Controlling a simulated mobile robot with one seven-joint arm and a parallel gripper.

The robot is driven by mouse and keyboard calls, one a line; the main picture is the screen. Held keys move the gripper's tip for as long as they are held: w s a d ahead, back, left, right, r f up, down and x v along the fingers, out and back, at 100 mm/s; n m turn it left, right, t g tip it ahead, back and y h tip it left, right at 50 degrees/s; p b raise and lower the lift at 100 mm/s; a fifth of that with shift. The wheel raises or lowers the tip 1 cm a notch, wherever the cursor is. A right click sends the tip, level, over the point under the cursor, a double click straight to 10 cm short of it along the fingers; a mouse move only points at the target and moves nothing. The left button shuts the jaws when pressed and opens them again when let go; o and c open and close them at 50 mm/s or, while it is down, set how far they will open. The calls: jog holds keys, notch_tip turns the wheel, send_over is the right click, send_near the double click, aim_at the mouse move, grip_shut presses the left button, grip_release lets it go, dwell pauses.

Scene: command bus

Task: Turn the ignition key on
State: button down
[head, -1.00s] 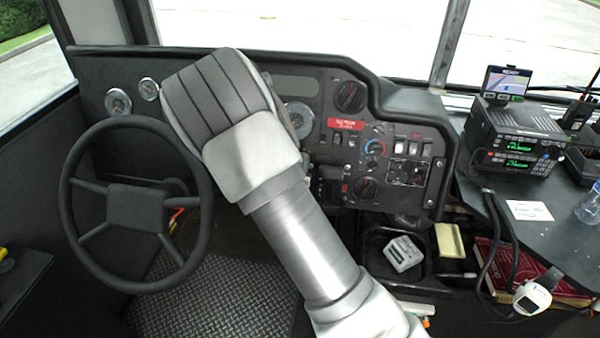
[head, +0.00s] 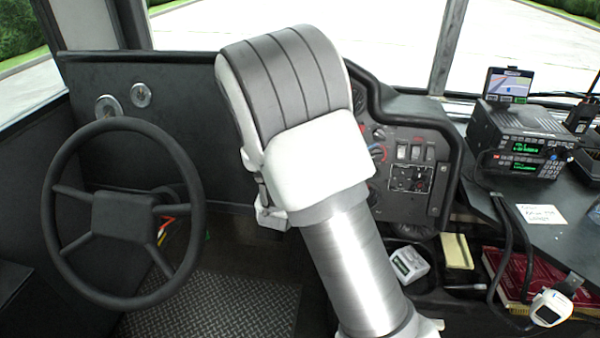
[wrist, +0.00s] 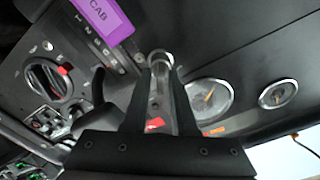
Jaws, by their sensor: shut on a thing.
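In the wrist view my gripper (wrist: 160,72) has its two black fingers closed on a small pale metallic piece at the dashboard. It is where the ignition key (wrist: 159,84) appears to be, but the fingers hide much of it, so its turn angle cannot be read. A round metallic ring (wrist: 160,58) shows just beyond the fingertips. In the head view my arm covers the gripper and the key.
The dashboard (head: 405,150) carries switches and knobs. Two round gauges (wrist: 207,98) and a purple CAB tag (wrist: 103,14) lie close around my gripper. The steering wheel (head: 125,212) stands left of my arm. A radio (head: 520,135) sits on the right.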

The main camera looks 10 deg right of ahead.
jog(key=c, duration=1)
grip_release()
jog(key=shift+o, duration=0.2)
jog(key=p+v, duration=0.4)
jog(key=v, duration=1.3)
jog(key=shift+s, duration=0.25)
jog(key=shift+w+a, duration=0.1)
jog(key=shift+a, duration=0.1)
